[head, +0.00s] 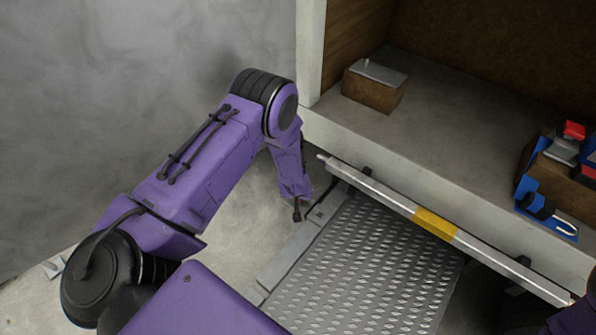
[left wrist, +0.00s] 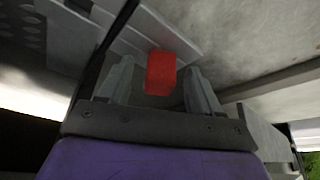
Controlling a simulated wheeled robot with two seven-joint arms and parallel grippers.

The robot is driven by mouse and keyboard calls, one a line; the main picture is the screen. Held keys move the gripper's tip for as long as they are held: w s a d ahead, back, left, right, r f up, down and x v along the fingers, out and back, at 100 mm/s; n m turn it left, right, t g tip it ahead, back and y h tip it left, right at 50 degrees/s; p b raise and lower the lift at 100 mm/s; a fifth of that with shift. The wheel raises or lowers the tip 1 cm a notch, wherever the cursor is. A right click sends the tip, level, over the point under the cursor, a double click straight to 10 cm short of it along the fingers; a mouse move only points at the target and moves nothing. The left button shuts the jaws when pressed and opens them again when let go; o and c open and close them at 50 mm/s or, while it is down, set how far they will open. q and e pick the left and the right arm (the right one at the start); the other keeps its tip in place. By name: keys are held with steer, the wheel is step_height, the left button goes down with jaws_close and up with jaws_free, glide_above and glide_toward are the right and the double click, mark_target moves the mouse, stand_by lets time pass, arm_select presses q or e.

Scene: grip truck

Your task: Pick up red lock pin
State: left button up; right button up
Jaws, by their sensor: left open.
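The red lock pin (left wrist: 160,72) shows as a small red block in the left wrist view, near the middle. My left gripper (head: 297,210) points down beside the left end of the metal ramp in the head view. In the left wrist view its two grey fingers stand apart, one on each side of the red pin, with gaps visible. I cannot tell how deep the pin sits between them. In the head view the pin is not visible at the gripper. My right gripper is not in view; only a purple part of that arm shows at the lower right edge.
A silver bar with a yellow band (head: 435,224) runs across the top of the treaded ramp (head: 365,265). The truck bed (head: 450,125) holds a brown box (head: 373,88) and blue trays with tools (head: 547,215). A grey wall stands at left.

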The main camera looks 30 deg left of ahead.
arm_select(q)
steer(key=shift+r, duration=0.1)
jaws_close()
steer(key=shift+r, duration=0.3)
step_height(320, 180, up, 6)
steer(key=shift+r, duration=0.1)
steer(key=s+d+b, duration=0.1)
steer(key=s+d, duration=0.3)
steer(key=s, duration=0.4)
steer(key=s+d+b, duration=0.1)
steer(key=s+d, duration=0.3)
steer(key=s, duration=0.4)
steer(key=shift+s+a+r+p, duration=0.1)
steer(key=shift+r+p, duration=1.35)
steer(key=shift+p, duration=0.05)
steer(key=shift+s+r+p, duration=0.1)
steer(key=shift+r+p, duration=1.3)
steer(key=shift+p, duration=0.1)
